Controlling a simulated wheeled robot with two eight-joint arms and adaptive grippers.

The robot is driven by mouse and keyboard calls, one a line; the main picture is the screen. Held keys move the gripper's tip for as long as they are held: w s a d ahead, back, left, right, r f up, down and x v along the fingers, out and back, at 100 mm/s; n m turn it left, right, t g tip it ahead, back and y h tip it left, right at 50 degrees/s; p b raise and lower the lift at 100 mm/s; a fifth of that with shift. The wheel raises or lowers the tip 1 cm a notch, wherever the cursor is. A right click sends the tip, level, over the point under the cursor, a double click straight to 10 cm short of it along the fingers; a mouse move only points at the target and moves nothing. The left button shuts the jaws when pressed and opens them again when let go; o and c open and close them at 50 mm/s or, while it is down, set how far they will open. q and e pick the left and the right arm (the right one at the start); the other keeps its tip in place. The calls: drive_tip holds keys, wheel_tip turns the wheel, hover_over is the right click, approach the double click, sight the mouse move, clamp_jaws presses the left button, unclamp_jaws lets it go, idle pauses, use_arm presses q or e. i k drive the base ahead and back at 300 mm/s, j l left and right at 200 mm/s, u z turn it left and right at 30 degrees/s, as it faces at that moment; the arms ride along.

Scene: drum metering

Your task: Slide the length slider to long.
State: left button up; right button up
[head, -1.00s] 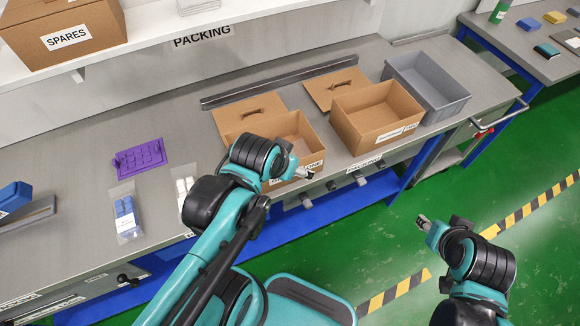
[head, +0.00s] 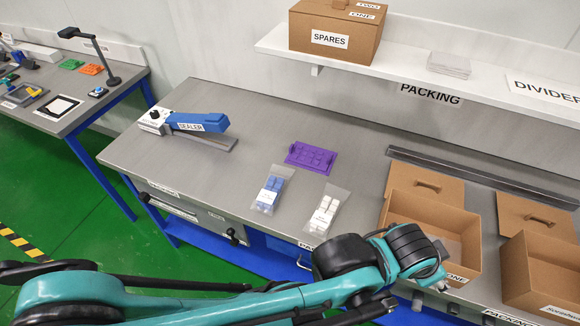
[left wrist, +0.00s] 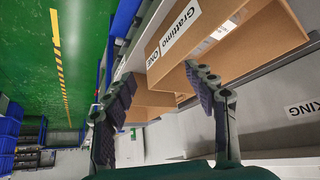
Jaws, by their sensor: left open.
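I cannot make out for certain which part is the length slider. A small white unit with a black knob (head: 154,116) stands at the left end of the bench beside the blue sealer (head: 198,122). Black knobs also show on the bench front, one at the left (head: 145,197) and one nearer the middle (head: 233,236); their labels are too small to read. My left gripper (head: 441,250) is at the front of the open carton marked ONE (head: 462,215), well right of these. In the left wrist view its fingers (left wrist: 160,82) are apart with nothing between them. My right gripper is out of view.
Two clear bags (head: 269,190) (head: 325,210) and a purple tray (head: 310,157) lie mid-bench. A second carton (head: 545,265) stands at the right. A shelf (head: 380,75) with a SPARES box (head: 335,32) hangs above. Bare bench (head: 200,175) lies in front of the sealer.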

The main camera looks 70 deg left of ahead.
sight(143, 197)
drive_tip(key=u, duration=3.6)
